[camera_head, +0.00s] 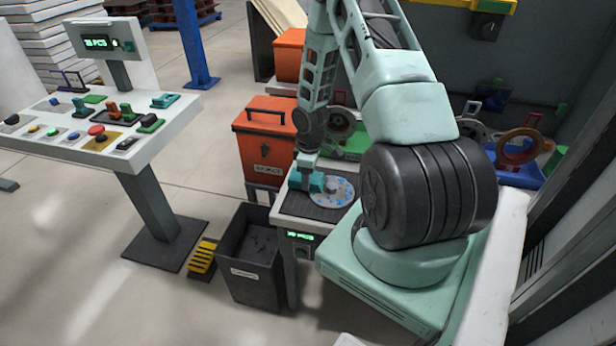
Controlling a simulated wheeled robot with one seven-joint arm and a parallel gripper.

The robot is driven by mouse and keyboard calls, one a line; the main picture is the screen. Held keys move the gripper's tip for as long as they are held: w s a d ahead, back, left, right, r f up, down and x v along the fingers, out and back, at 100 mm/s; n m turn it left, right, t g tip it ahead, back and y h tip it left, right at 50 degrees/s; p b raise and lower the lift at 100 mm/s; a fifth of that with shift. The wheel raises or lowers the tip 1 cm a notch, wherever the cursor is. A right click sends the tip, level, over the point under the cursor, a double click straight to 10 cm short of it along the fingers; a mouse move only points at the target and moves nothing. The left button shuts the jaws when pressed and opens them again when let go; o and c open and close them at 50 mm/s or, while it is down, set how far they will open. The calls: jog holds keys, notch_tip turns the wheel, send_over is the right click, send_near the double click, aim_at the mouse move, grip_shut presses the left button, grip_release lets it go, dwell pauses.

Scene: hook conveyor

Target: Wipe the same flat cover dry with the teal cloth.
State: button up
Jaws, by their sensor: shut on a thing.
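The flat cover (336,196) is a round grey disc lying on the dark mat of a small bench. Blue spots and paler patches show on its upper face. My gripper (307,168) points down over the disc's left side, shut on the teal cloth (313,184). The cloth is bunched under the fingers and overlaps the disc's left edge. Whether it presses on the disc is too small to tell. The fingertips are mostly hidden by the cloth.
The small bench (295,204) has a green-lit display on its front. A dark open bin (250,262) stands before it, left. An orange lidded box (262,148) stands behind left. A control console (90,125) is at far left. Green and blue trays with ring parts lie behind my arm.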

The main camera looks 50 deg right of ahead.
jog(key=shift+w+d, duration=0.15)
jog(key=shift+d, duration=0.35)
jog(key=shift+s+a, duration=0.2)
jog(key=shift+a, duration=0.3)
jog(key=shift+s+a, duration=0.2)
jog(key=shift+a, duration=0.3)
jog(key=shift+s+a+f+b, duration=0.15)
jog(key=shift+s+a, duration=0.1)
jog(key=shift+a, duration=0.3)
jog(key=shift+s+a+b, duration=0.15)
jog(key=shift+s+a, duration=0.05)
jog(key=shift+a, duration=0.3)
jog(key=shift+w+d+r+p, duration=0.1)
jog(key=shift+w+d+p, duration=0.2)
jog(key=shift+d, duration=0.4)
jog(key=shift+w+d+r+p, duration=0.1)
jog(key=shift+w+d+p, duration=0.2)
jog(key=shift+d, duration=0.4)
jog(key=shift+w+d+r+p, duration=0.1)
jog(key=shift+w+d+p, duration=0.2)
jog(key=shift+d, duration=0.4)
jog(key=shift+r+p, duration=2.3)
jog(key=shift+r, duration=0.65)
